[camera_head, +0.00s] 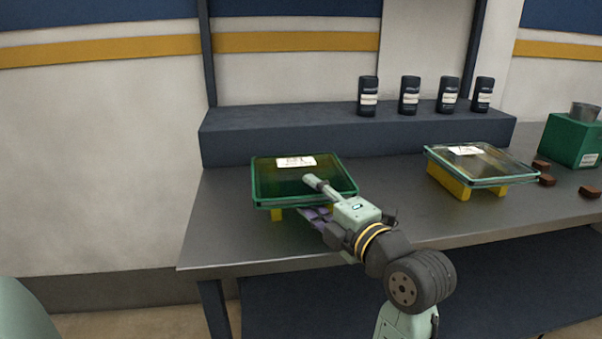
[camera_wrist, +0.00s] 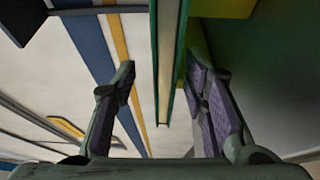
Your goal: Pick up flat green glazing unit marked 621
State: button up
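A flat green-edged glazing unit (camera_head: 275,181) with a white label lies on yellow supports (camera_head: 276,214) at the left of the bench. The label print is too small to read surely. My gripper (camera_head: 309,197) is at its front edge, one finger above and one below. In the wrist view the unit's edge (camera_wrist: 163,95) runs between the two open fingers of my gripper (camera_wrist: 161,70), with gaps visible on both sides. A second, similar glazing unit (camera_head: 488,165) with a paler glass lies on yellow supports at the right; its label is also unclear.
A grey metal bench (camera_head: 225,235) carries everything. Several dark bottles (camera_head: 409,96) stand on a raised dark shelf (camera_head: 290,135) behind. A green box (camera_head: 570,140) and a few brown blocks (camera_head: 590,192) are at the right. The bench between the two units is clear.

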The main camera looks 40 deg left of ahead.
aim_at(301, 182)
jog(key=shift+w+f+p+x, duration=0.1)
jog(key=shift+p+x, duration=0.45)
jog(key=shift+x, duration=0.85)
jog(key=shift+w+f+p+x, duration=0.15)
jog(key=shift+p+x, duration=0.35)
jog(key=shift+x, duration=0.85)
jog(key=shift+c, duration=0.4)
grip_shut()
jog(key=shift+d+r, duration=0.1)
jog(key=shift+r, duration=0.05)
